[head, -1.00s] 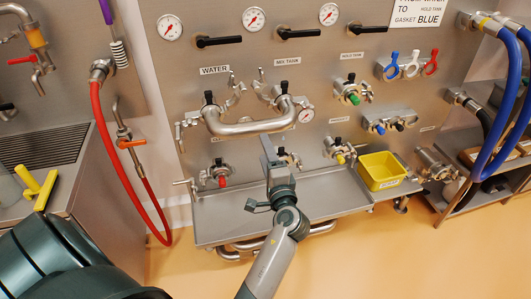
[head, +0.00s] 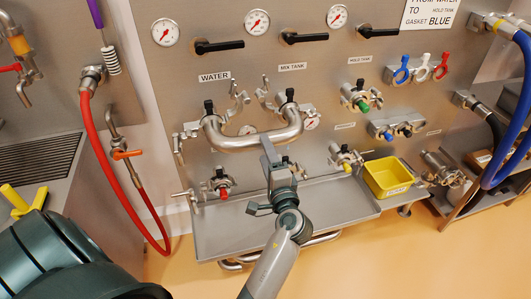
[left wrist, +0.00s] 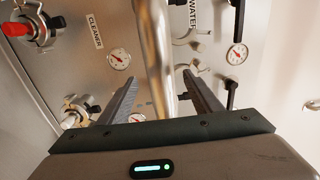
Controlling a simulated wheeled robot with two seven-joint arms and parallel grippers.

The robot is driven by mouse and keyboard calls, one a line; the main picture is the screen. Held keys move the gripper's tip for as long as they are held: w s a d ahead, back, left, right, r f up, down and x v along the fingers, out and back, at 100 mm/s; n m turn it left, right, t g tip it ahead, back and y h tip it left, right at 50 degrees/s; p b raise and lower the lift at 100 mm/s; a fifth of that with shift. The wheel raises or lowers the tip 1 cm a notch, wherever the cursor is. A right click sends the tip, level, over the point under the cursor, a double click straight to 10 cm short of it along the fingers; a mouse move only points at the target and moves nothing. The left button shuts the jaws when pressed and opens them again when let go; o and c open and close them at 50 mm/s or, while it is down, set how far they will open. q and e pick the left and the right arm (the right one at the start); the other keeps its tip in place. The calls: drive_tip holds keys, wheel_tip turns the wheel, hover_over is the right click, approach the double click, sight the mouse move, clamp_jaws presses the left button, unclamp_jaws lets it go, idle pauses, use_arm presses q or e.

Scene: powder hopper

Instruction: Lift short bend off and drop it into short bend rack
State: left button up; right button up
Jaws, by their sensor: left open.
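The short bend (head: 250,143) is a polished steel U-shaped pipe across the front of the panel, between the WATER and MIX TANK positions. In the left wrist view the steel pipe (left wrist: 157,60) runs between my two fingers, with gaps on both sides. My left gripper (head: 267,148) comes from below and is open, its fingers reaching the middle of the bend. No rack labelled for short bends is readable. My right gripper is not in view.
A red hose (head: 109,150) hangs left. Blue hoses (head: 516,130) and a shelf unit stand right.

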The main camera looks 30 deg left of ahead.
use_arm(q)
drive_tip(key=x, duration=0.3)
drive_tip(key=shift+w+a, duration=0.25)
drive_tip(key=shift+w, duration=0.1)
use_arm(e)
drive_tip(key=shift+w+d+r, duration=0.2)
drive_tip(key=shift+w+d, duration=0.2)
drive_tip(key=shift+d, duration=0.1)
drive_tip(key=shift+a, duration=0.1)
use_arm(q)
drive_tip(key=c, duration=0.9)
clamp_jaws()
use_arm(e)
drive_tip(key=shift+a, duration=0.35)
